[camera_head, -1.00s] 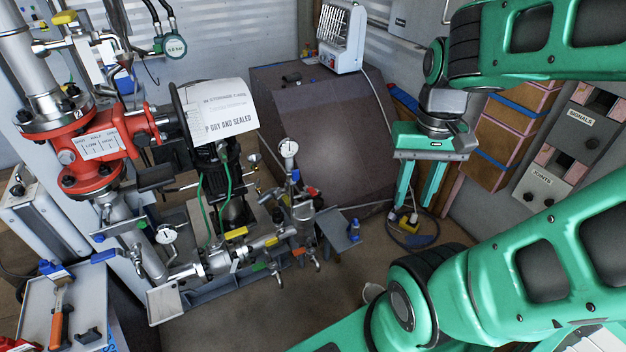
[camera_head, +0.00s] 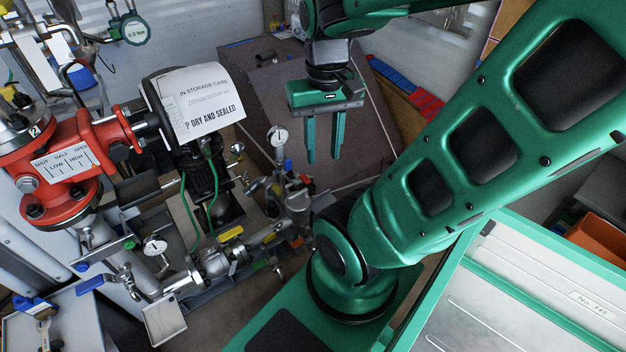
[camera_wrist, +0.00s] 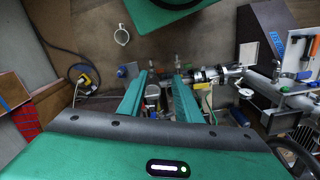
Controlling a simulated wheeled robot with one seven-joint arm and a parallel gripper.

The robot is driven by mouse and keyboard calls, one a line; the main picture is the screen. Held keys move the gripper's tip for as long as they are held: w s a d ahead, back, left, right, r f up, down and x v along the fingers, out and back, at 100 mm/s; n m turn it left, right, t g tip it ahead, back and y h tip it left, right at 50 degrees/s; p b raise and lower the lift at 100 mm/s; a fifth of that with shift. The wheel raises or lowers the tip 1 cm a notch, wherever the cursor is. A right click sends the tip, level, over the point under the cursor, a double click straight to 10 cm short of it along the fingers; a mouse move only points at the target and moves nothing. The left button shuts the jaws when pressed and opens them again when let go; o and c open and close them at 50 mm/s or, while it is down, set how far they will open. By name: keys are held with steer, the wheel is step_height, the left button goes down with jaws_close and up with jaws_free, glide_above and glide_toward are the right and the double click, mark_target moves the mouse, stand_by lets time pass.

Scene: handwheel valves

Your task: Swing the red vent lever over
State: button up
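Two small red parts show on the pipework in the head view: a red piece (camera_head: 305,179) on the upright fitting below a gauge, and an orange-red handle (camera_head: 297,242) at the pipe's lower right end. I cannot tell which is the vent lever. My gripper (camera_head: 322,158) is open and empty, fingers pointing down, in the picture just above and right of the upright fitting. In the wrist view, my gripper (camera_wrist: 159,82) shows a clear gap between its fingers, with part of the pipework beyond it. No contact is visible.
A red flanged valve body (camera_head: 70,165) stands at left, beside a wheel covered by a paper notice (camera_head: 205,103). A small gauge (camera_head: 277,136) rises from the fitting. A yellow handle (camera_head: 230,234) lies along the pipe. A large brown box (camera_head: 270,85) stands behind my gripper.

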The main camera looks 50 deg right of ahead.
steer(key=shift+o, duration=0.9)
steer(key=shift+s+d+r, duration=0.1)
steer(key=shift+s+r, duration=0.1)
steer(key=shift+s, duration=0.25)
steer(key=m+t+h, duration=0.3)
steer(key=m+t, duration=0.7)
steer(key=m, duration=2.2)
glide_above(305, 178)
steer(key=s+a, duration=0.2)
steer(key=s, duration=0.6)
step_height(305, 178, down, 41)
steer(key=shift+w+x, duration=0.2)
steer(key=shift+x, duration=4)
steer(key=shift+a+r, duration=0.15)
steer(key=c, duration=0.8)
